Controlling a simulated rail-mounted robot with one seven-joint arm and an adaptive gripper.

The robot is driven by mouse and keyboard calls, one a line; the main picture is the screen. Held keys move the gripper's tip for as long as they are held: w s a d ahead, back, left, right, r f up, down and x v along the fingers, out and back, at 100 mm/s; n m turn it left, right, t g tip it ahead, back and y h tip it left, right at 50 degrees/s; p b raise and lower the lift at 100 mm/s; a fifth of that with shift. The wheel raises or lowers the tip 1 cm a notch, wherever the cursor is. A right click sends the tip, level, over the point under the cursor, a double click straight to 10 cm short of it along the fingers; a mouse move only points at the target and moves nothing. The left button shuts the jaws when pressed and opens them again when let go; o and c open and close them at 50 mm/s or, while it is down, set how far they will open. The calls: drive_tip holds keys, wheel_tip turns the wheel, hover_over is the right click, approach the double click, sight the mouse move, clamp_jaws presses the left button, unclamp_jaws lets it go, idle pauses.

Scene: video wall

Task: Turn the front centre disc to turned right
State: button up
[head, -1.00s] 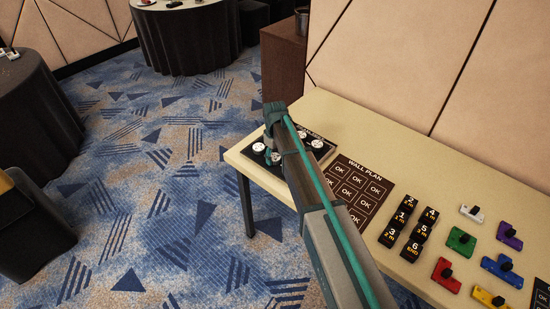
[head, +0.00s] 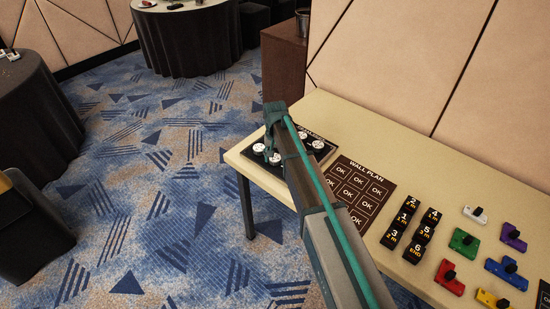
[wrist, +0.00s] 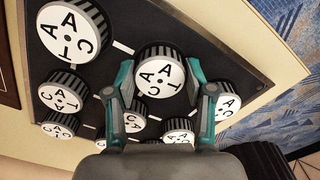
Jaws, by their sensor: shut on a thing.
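A dark panel (wrist: 120,20) on the table carries several round discs with white lettered tops and ridged dark sides. The front centre disc (wrist: 160,76) is between the two fingers of my gripper (wrist: 161,82) in the wrist view, with a finger against each side. My gripper is shut on it. Its white top shows letters, with a C toward the left. In the head view the panel (head: 325,152) is at the table's left end, and my arm hides part of it, including the gripped disc.
Neighbouring discs stand close by, one at upper left (wrist: 73,33) and one at right (wrist: 228,105) in the wrist view. Right of the panel lie a wall plan sheet (head: 360,187), numbered black blocks (head: 408,215) and coloured pieces (head: 464,243). Blue carpet lies beyond the table edge.

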sight(275, 158)
drive_tip(key=shift+m, duration=0.5)
drive_tip(key=o, duration=1.2)
drive_tip(key=shift+c, duration=0.2)
drive_tip(key=shift+r, duration=0.1)
wheel_tip(275, 158, up, 12)
